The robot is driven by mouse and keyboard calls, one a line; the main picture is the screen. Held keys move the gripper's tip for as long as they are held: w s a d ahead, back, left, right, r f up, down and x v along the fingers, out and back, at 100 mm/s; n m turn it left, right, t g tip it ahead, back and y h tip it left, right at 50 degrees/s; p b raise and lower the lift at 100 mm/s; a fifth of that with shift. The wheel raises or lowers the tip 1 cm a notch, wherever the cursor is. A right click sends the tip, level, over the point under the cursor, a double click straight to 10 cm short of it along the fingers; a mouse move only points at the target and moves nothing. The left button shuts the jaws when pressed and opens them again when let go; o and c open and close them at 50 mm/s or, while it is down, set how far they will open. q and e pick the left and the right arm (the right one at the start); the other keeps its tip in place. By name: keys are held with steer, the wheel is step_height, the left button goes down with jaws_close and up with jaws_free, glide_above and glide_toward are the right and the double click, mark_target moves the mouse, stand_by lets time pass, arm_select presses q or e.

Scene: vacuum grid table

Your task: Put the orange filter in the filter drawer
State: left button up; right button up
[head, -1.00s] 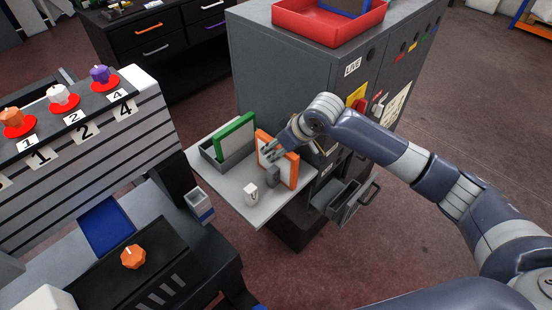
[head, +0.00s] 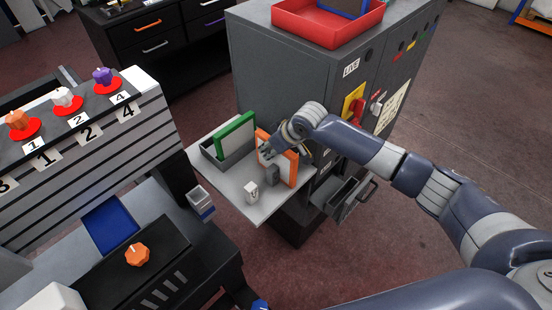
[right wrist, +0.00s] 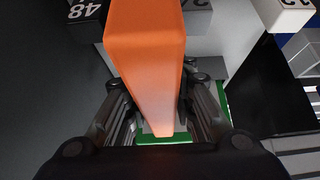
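The orange filter (head: 289,170), a flat panel with an orange frame, stands upright on the grey shelf (head: 226,190) beside the cabinet. My right gripper (head: 267,152) is at its upper part. In the right wrist view the orange filter (right wrist: 148,60) lies between the two fingers of my right gripper (right wrist: 157,105). The fingers are very close to both sides; whether they press on it cannot be seen. An open grey drawer (head: 346,196) with a handle juts from the cabinet's lower front, partly behind my right arm. My left gripper is not in view.
A green-framed filter (head: 235,137) stands in a grey tray left of the orange one. The grey cabinet (head: 290,75) rises behind, with a red tray (head: 325,30) on top.

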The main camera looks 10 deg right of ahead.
jaws_close()
steer(key=shift+r, duration=0.1)
